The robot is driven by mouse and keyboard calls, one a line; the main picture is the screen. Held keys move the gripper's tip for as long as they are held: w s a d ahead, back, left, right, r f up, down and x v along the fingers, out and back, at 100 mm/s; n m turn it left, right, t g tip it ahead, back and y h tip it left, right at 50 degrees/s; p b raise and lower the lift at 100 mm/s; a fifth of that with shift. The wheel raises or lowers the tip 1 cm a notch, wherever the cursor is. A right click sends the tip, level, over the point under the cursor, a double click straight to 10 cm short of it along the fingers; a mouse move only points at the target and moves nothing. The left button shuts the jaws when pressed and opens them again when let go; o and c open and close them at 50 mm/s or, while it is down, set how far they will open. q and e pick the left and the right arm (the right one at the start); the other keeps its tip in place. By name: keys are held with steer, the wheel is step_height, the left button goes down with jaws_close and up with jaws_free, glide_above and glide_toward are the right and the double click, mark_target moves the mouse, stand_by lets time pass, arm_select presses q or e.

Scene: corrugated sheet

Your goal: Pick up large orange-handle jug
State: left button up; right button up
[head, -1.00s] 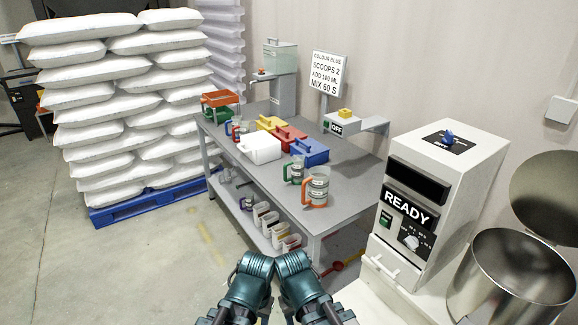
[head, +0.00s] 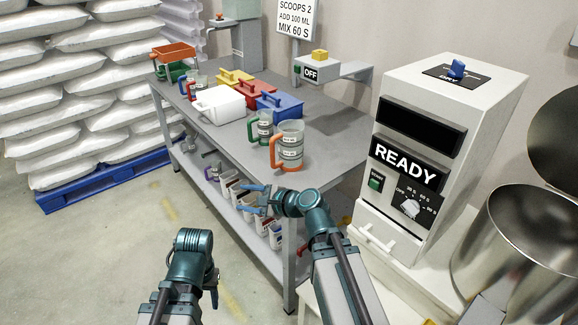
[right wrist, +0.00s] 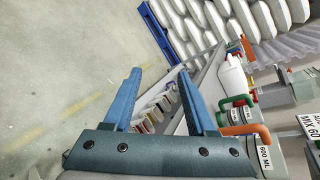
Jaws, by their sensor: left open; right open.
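In the right wrist view the jug (right wrist: 264,158) shows partly at the lower right, beyond the gripper. My right gripper (head: 247,199) is open and empty, in front of the table edge and below the jug; its blue fingers (right wrist: 160,78) point away from the jug. My left gripper (head: 213,282) is low at the front, mostly hidden by its own wrist, and apart from the jug.
A smaller green-handle jug (head: 263,128) stands just left and behind. White (head: 220,105), red and blue containers sit farther back. The READY machine (head: 433,150) stands right. Table top near its right end is clear.

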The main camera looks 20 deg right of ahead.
steer(key=w+d+m+t+h+b, duration=0.2)
steer(key=w+d+m+t+b, duration=0.15)
steer(key=d+m, duration=0.5)
steer(key=m+t+h, duration=0.2)
steer(key=m+t, duration=0.1)
steer(key=m, duration=0.3)
glide_toward(274, 153)
steer(key=shift+n, duration=0.25)
steer(key=x, duration=0.5)
steer(key=shift+w+a+r+b, duration=0.15)
steer(key=shift+w+a+b, duration=0.05)
steer(key=shift+w+b, duration=0.1)
steer(key=shift+x, duration=2.65)
arm_select(q)
step_height(274, 153, down, 6)
steer(key=shift+f, duration=0.2)
arm_select(e)
steer(key=shift+d, duration=0.1)
jaws_close()
